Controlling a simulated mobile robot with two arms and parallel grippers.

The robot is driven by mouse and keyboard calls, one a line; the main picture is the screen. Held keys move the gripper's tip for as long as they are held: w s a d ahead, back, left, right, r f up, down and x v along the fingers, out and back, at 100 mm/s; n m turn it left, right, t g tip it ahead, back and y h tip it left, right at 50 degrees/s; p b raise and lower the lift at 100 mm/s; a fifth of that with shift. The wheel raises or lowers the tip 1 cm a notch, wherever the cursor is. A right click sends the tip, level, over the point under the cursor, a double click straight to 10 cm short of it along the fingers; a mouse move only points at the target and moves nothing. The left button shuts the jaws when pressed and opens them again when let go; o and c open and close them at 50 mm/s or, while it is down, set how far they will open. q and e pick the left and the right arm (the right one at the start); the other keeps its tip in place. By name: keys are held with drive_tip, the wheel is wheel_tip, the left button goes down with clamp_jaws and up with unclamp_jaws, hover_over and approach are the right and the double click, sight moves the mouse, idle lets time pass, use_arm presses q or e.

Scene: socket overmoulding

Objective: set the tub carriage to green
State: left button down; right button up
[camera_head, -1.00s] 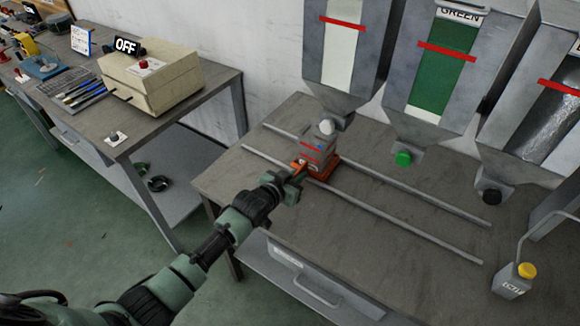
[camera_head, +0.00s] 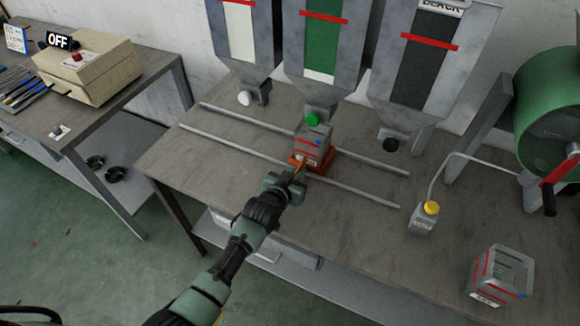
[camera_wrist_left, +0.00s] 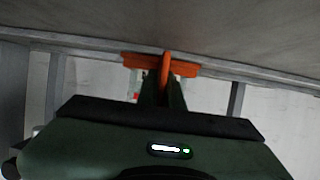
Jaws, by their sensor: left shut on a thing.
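The tub carriage (camera_head: 324,163) is a small orange-red base on two rails, with a grey tub (camera_head: 313,143) with red stripes on it. It stands under the middle hopper (camera_head: 318,45), which has a green strip and a green knob (camera_head: 312,119). My left gripper (camera_head: 297,176) is at the carriage's front and shut on its orange handle. The left wrist view shows the orange handle (camera_wrist_left: 165,64) between the fingers. The hopper outlet partly overlaps the tub's top.
The white hopper (camera_head: 238,35) with a white knob is to the left, the black hopper (camera_head: 425,75) to the right. The rails (camera_head: 375,193) run free on both sides of the carriage. A bottle with yellow cap (camera_head: 424,216), another tub (camera_head: 500,277) and a green drum (camera_head: 548,110) stand right.

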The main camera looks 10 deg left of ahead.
use_arm(q)
drive_tip(key=shift+s+d, duration=0.3)
drive_tip(key=shift+d, duration=0.35)
drive_tip(key=c, duration=1.6)
unclamp_jaws()
drive_tip(key=shift+o, duration=0.2)
drive_tip(key=shift+v, duration=3.85)
